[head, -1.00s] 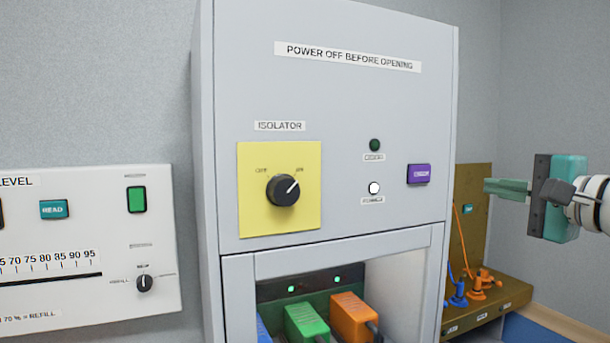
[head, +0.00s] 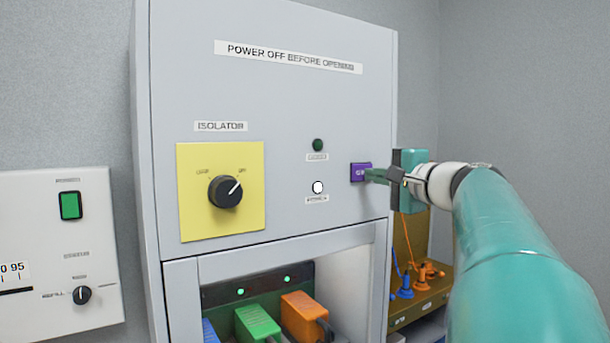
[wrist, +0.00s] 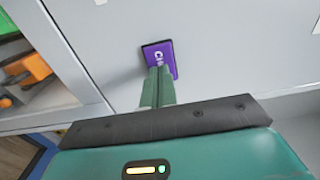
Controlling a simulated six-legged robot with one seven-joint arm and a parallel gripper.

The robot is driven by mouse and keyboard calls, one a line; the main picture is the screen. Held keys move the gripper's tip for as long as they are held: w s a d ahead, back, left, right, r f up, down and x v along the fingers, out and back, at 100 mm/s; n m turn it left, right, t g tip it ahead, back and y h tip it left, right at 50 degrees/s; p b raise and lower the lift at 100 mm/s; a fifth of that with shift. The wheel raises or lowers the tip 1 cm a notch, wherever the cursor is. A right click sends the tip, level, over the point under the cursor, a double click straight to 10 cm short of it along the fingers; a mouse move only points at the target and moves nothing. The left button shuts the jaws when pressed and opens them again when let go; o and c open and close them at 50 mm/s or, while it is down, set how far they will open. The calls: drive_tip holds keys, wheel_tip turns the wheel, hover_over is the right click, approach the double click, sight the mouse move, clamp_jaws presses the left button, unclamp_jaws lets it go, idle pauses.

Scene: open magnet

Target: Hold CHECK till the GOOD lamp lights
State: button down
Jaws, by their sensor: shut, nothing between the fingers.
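The purple CHECK button (head: 360,172) is on the right side of the grey cabinet front, partly hidden by my fingers. It also shows in the wrist view (wrist: 162,52). My gripper (head: 370,175) is shut and empty, its fingertips at the button's face; I cannot tell whether the button is pressed in. The fingers (wrist: 158,76) overlap its lower part in the wrist view. Left of the button are a dark green lamp (head: 318,145), looking unlit, and a white, bright-looking lamp (head: 317,187). Their small labels are too blurred to read.
A black isolator knob (head: 225,191) sits on a yellow plate (head: 190,228) left of the lamps. A brown board with hooks (head: 420,308) stands right of the cabinet. A white level panel (head: 50,250) is at left.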

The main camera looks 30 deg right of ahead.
drive_tip(key=shift+w, duration=0.3)
drive_tip(key=shift+w, duration=0.15)
